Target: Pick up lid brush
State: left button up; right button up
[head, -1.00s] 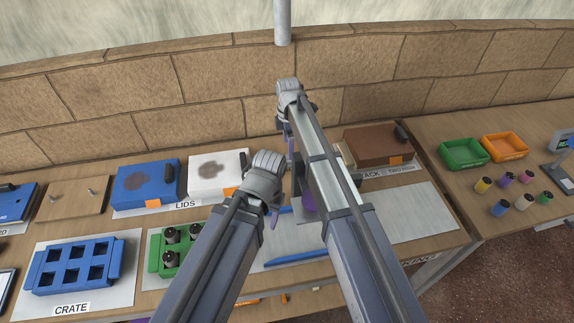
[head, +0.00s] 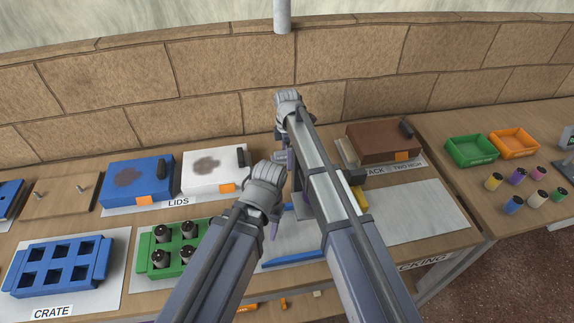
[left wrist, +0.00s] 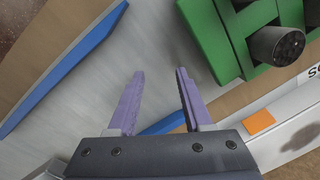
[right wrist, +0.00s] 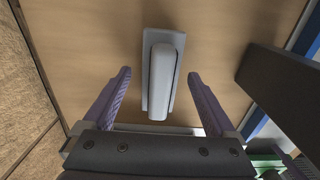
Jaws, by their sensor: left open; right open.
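I cannot make out the lid brush for certain. In the right wrist view a pale grey, round-ended piece (right wrist: 162,80) on a narrow plate shows between the fingers of my right gripper (right wrist: 159,74). I cannot tell whether it is the brush; the fingers do not touch it. My right gripper (head: 289,155) is open and empty near the back of the table, partly hidden by its arm. My left gripper (head: 276,222) is open and empty over the pale mat (left wrist: 130,45), beside the green rack (left wrist: 225,40). The blue lid (head: 112,188) and white lid (head: 225,180) have dark stains.
A brown box (head: 385,140) stands at the back right of the table. A yellow thing (head: 360,199) shows beside my right arm. The green rack (head: 151,242) holds several dark-topped cylinders. A blue crate (head: 60,265) is at front left. Green (head: 471,150) and orange trays (head: 514,143) stand on the right table.

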jog(key=shift+c, duration=0.2)
grip_shut()
dwell(0.6)
notch_tip(320, 180, up, 10)
jog(key=p, duration=1)
pick_arm(q)
notch_tip(320, 180, up, 10)
